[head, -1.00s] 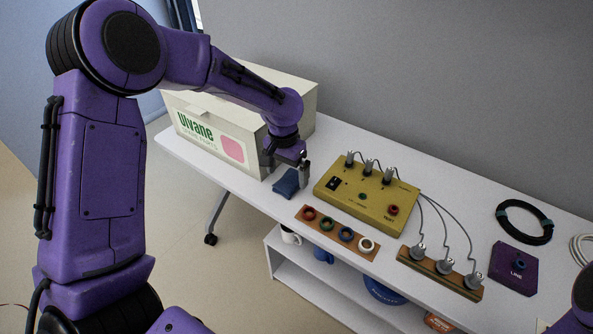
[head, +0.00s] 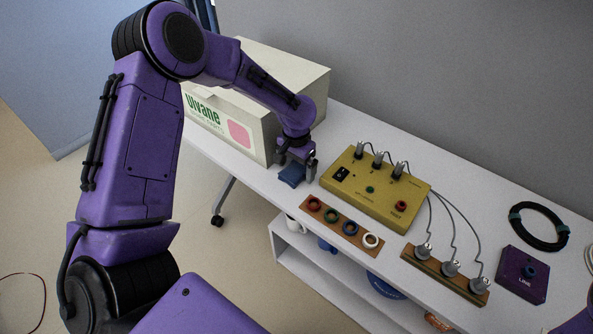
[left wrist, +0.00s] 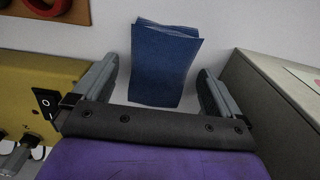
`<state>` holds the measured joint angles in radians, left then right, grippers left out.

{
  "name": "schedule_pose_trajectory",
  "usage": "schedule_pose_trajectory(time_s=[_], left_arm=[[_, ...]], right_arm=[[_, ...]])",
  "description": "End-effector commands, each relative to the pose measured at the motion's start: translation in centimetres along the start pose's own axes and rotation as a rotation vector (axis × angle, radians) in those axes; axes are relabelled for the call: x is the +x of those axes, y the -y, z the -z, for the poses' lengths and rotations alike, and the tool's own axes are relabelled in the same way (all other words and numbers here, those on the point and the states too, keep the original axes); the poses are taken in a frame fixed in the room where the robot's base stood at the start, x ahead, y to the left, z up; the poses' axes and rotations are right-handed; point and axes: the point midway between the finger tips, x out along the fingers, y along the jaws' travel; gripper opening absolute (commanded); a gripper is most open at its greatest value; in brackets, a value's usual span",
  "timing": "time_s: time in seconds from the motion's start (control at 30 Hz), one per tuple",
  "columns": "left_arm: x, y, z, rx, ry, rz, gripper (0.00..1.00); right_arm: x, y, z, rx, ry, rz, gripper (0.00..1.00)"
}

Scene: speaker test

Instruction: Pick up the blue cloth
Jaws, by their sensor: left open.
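The blue cloth (head: 291,176) lies folded on the white table, between the large box and the yellow device. In the left wrist view the cloth (left wrist: 163,62) sits between and a little beyond my two fingers. My left gripper (head: 301,168) is open and just above the cloth, partly covering it in the head view. Its spread fingers also show in the left wrist view (left wrist: 155,88), with nothing held. My right gripper is not in view; only a bit of purple shows at the lower right edge of the head view.
The box (head: 262,135) stands close on the left of the cloth. The yellow device (head: 352,192) with cabled plugs is close on the right. A wooden strip with coloured rings (head: 341,226) lies in front. A plug rack (head: 440,275), purple plate (head: 522,274) and black cable coil (head: 537,243) are further right.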

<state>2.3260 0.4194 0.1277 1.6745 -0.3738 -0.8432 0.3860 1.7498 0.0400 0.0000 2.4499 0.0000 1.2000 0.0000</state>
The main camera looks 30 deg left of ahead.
Motion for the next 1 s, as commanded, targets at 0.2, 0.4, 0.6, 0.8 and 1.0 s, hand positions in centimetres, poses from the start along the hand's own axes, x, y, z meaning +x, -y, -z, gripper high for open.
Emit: schedule_pose_trajectory(time_s=[0.2,0.4,0.6,0.8,1.0], left_arm=[[0.0,0.0,0.1,0.001,0.000,0.000,0.70],[-0.1,0.0,0.0,0.001,0.000,0.000,0.39],[-0.2,0.0,0.1,0.001,0.000,0.000,0.39],[-2.2,-0.1,0.1,0.002,-0.002,-0.001,0.39],[-7.3,-0.1,-3.1,0.002,-0.004,0.000,0.39]], right_arm=[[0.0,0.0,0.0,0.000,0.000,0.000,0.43],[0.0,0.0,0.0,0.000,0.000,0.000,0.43],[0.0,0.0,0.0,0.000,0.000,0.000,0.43],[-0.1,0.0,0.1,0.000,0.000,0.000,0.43],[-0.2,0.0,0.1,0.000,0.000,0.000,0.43]])
